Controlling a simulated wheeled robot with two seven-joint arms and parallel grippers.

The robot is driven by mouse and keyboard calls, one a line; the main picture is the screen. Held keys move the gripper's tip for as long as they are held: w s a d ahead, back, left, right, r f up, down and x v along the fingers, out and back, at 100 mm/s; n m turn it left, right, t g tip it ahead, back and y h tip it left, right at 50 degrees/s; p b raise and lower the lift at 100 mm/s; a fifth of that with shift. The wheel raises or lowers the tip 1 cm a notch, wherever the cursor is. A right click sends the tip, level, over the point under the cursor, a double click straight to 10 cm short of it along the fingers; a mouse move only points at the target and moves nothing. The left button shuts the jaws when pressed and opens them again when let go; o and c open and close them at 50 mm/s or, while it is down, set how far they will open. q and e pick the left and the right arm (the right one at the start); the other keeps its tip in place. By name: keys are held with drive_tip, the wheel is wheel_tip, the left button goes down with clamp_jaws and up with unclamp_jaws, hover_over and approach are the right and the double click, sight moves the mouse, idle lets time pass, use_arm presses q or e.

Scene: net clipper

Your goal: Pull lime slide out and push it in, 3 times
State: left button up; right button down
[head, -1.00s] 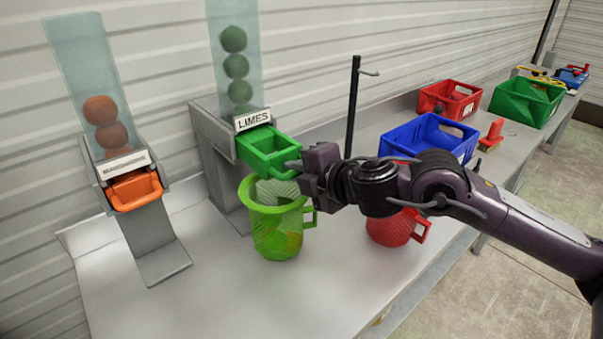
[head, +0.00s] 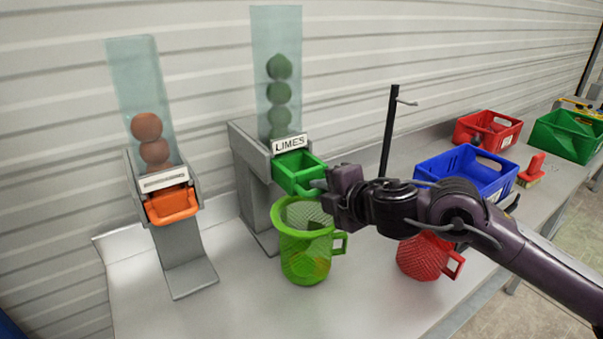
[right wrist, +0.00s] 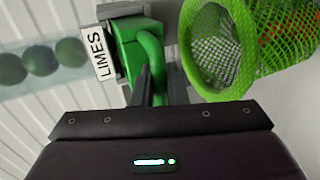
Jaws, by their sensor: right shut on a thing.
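The green lime slide (head: 297,174) sits under the LIMES sign (head: 289,143) on a grey dispenser and sticks partly out of it. Its tray looks empty in the head view. Several limes (head: 279,93) are stacked in the clear chute above. My right gripper (head: 322,186) is shut on the slide's handle. In the right wrist view the two dark fingers (right wrist: 152,88) close around the curved green handle (right wrist: 150,52). My left gripper is in neither view.
A green mesh jug (head: 306,245) stands just below the slide and gripper. An orange slide (head: 171,205) is on the left dispenser. A red mesh jug (head: 424,257) stands under my right arm. A blue crate (head: 463,174) and a black post (head: 389,130) are behind it.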

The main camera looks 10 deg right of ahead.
drive_tip(key=w+a, duration=0.2)
drive_tip(key=w, duration=0.5)
drive_tip(key=shift+a+r, duration=0.2)
drive_tip(key=shift+a, duration=0.1)
idle(0.7)
drive_tip(key=shift+s+d, duration=0.7)
drive_tip(key=shift+s, duration=0.9)
drive_tip(key=shift+s+d, duration=0.65)
drive_tip(key=shift+s, duration=0.95)
drive_tip(key=shift+s+d, duration=0.7)
drive_tip(key=shift+s, duration=0.9)
drive_tip(key=shift+r, duration=0.1)
drive_tip(key=shift+w, duration=0.1)
